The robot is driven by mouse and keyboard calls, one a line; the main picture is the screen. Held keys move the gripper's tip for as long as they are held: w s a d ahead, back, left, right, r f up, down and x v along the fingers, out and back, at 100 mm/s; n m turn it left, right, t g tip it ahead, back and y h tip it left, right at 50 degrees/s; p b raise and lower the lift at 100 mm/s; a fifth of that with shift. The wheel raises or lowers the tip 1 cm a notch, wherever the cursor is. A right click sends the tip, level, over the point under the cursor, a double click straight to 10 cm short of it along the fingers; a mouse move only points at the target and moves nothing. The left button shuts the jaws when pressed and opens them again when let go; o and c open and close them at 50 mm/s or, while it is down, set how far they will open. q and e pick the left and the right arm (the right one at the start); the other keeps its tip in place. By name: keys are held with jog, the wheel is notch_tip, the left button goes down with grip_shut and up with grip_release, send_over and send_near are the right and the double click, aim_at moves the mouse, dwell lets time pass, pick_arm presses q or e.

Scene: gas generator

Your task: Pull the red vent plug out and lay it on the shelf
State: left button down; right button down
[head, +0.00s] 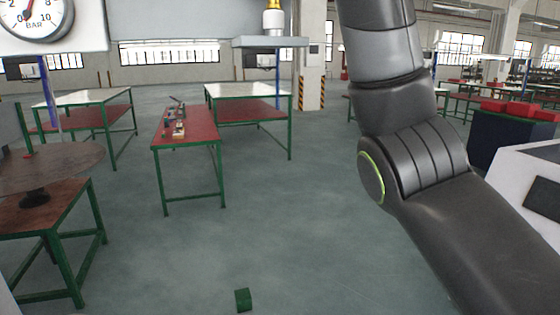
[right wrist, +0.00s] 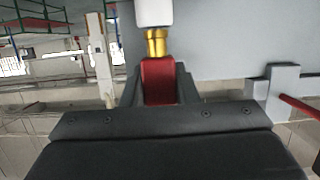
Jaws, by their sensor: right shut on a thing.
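In the right wrist view my right gripper (right wrist: 160,76) is shut on the red plug (right wrist: 159,84), with a dark finger on each side of it. The plug's end meets a brass neck (right wrist: 155,44), which joins a white cylinder (right wrist: 153,12). I cannot tell whether the plug is seated in the neck or only touching it. In the head view a white fitting (head: 274,22) with a brass top stands by a grey shelf (head: 270,41), cut off by the top edge. My right arm shows there, but its gripper does not. My left gripper is out of view.
A grey panel (right wrist: 225,40) fills the upper right of the wrist view. A grey bracket (right wrist: 274,90) with a red rod (right wrist: 300,108) sits at right. The head view shows a pressure gauge (head: 35,14), a red-topped bench (head: 186,130), and a green block (head: 243,299) on open floor.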

jog(key=shift+r+p, duration=1.75)
jog(key=shift+r, duration=0.45)
jog(key=shift+r, duration=0.2)
jog(key=shift+r+p, duration=1.35)
jog(key=shift+r, duration=0.2)
jog(key=shift+f, duration=0.1)
